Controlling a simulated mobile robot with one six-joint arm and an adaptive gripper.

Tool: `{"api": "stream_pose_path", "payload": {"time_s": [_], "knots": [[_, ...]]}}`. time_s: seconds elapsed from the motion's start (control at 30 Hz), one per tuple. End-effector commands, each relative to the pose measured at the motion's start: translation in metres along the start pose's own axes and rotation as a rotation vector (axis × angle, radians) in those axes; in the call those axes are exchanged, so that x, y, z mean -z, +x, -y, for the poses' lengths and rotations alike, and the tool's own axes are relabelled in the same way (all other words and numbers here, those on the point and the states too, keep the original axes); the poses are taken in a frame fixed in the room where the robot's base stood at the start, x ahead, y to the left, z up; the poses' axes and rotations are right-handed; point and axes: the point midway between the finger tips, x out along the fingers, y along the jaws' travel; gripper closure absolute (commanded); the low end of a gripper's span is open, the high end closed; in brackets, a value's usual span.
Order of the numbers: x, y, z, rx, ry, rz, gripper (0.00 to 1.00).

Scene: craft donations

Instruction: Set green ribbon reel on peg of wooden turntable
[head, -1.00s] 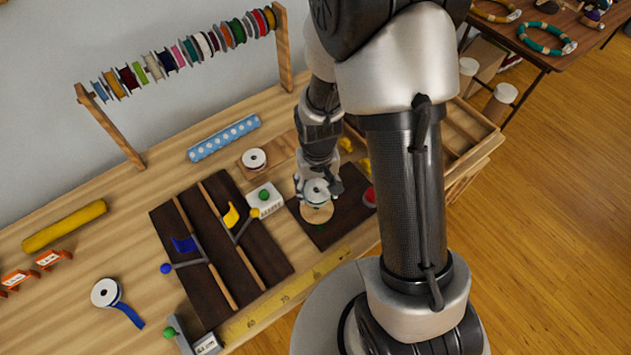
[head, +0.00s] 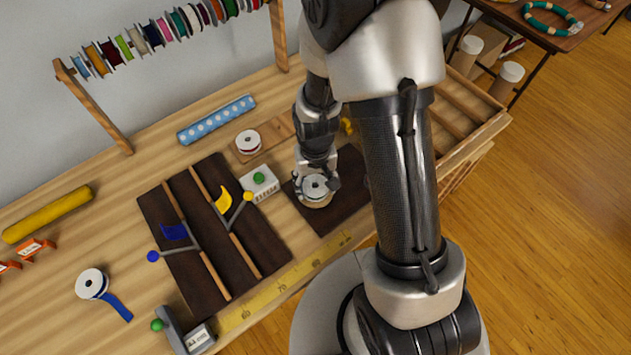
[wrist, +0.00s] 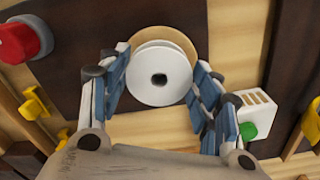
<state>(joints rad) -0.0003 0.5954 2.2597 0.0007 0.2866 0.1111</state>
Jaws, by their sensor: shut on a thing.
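My gripper (head: 316,186) is shut on a white-flanged reel (head: 314,183) at the dark board. In the wrist view the blue-padded fingers (wrist: 160,76) stand either side of the reel (wrist: 152,66), whose round face and dark centre hole show. Its ribbon is hidden, so its colour cannot be told. The wooden turntable (wrist: 178,33) shows as a tan disc edge behind the reel; in the head view a sliver of it (head: 319,205) shows below the reel. The reel covers most of the disc. The peg is hidden, and I cannot tell whether the reel rests on the disc.
A red knob (wrist: 22,38) is on the dark board's far side. A white box with a green button (head: 259,180) stands left of the gripper. Flagged levers (head: 228,202) stand on a slatted board. Another white reel (head: 248,142) and a blue-ribbon reel (head: 91,283) lie on the bench.

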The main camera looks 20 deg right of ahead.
Motion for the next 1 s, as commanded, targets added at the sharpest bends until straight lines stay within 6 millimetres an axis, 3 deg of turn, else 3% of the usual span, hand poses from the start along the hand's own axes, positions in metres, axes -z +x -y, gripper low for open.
{"api": "stream_pose_path", "payload": {"time_s": [0.4,0.43,0.5,0.77,1.0], "knots": [[0.0002,-0.0004,0.0000,0.000,0.000,-0.001,0.59],[0.0002,-0.0004,0.0000,0.000,0.000,0.000,0.41],[0.0002,-0.0004,0.0000,0.000,0.000,0.000,0.36],[0.0001,-0.0004,0.0000,0.000,0.000,0.000,0.19],[0.0001,-0.0004,0.0000,0.000,0.000,0.000,0.19]]}}
